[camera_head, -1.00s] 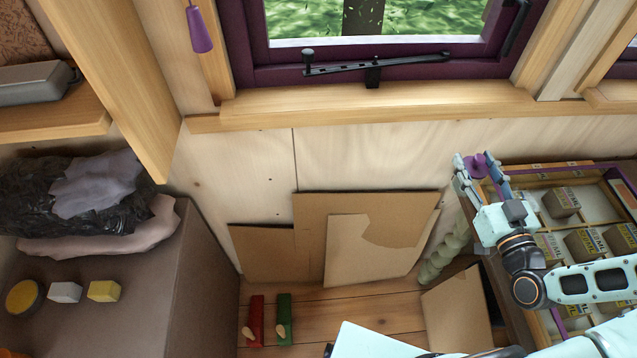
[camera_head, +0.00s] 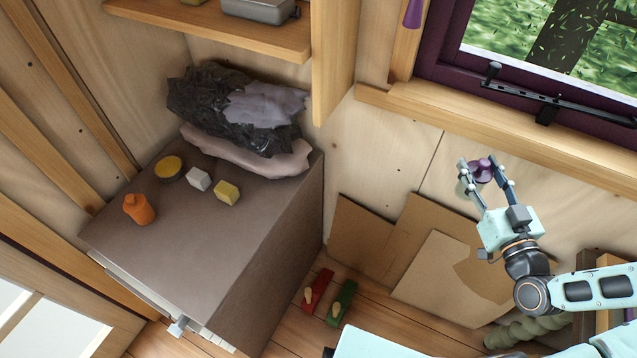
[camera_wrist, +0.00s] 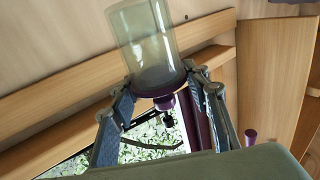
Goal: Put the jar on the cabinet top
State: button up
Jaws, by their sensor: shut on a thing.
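My gripper (camera_head: 482,166) is shut on the jar and holds it up in the air in front of the wall below the window. The jar has a purple lid (camera_head: 481,172) and a clear body that is hard to make out in the head view. In the wrist view the see-through glass jar (camera_wrist: 143,45) shows large between the fingers (camera_wrist: 163,92), its purple lid end toward my palm. The brown cabinet top (camera_head: 190,235) is at the left, well apart from my gripper.
On the cabinet top are an orange bottle (camera_head: 138,209), a round yellow-topped tin (camera_head: 169,168), a white block (camera_head: 198,179), a yellow block (camera_head: 227,193) and dark and pink bags (camera_head: 240,110). Its front and middle are bare. A shelf (camera_head: 215,28) and upright board (camera_head: 333,60) stand above.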

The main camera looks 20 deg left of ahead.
aim_at(205, 253)
jog(key=u, duration=0.45)
jog(key=j+u, duration=0.1)
jog(key=u, duration=0.4)
jog(key=i+u, duration=0.1)
jog(key=u, duration=0.35)
jog(key=j+u, duration=0.1)
jog(key=u, duration=0.85)
jog(key=i+u, duration=0.1)
jog(key=u, duration=0.4)
